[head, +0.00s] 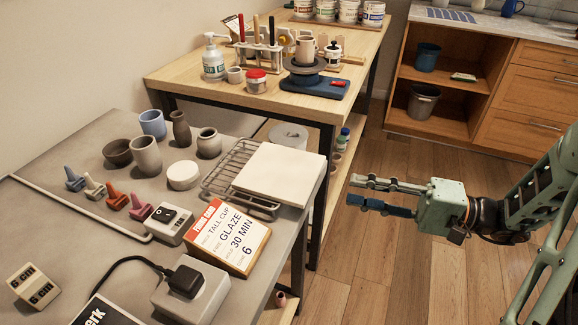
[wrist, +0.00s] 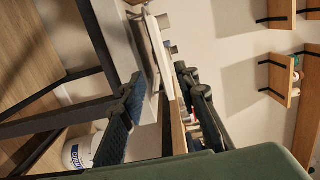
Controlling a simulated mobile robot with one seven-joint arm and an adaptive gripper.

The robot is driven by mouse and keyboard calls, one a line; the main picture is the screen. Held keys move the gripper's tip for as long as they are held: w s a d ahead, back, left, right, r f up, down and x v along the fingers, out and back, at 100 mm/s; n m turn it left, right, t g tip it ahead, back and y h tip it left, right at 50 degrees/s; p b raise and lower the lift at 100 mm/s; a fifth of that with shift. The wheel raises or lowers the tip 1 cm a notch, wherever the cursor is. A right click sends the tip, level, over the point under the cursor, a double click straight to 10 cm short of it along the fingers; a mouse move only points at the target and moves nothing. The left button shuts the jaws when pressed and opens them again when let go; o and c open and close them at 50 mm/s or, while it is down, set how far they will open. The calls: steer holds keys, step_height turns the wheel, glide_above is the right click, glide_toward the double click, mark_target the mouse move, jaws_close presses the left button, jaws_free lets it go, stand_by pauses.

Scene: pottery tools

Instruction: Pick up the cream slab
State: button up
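The cream slab (head: 281,171) is a flat square plate lying on a wire rack (head: 226,165) at the right edge of the grey table. My gripper (head: 353,191) is to the right of the slab, past the table edge and over the floor. Its two fingers are apart and point left towards the slab, with nothing between them in the head view. In the wrist view my gripper (wrist: 165,85) shows spread fingers. A pale edge-on strip (wrist: 157,58) appears beyond them, probably the slab; the view is turned sideways.
A firing card (head: 230,238) stands near the slab's front edge. Cups and a round white disc (head: 183,175) are to its left. A wooden workbench (head: 305,103) with pottery tools stands behind. The space right of the grey table is open floor.

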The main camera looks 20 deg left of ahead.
mark_target(309, 181)
steer(key=a, duration=1)
steer(key=shift+s+a+b, duration=0.35)
steer(key=shift+s+b, duration=0.05)
steer(key=shift+c, duration=0.4)
jaws_close()
steer(key=shift+r, duration=0.1)
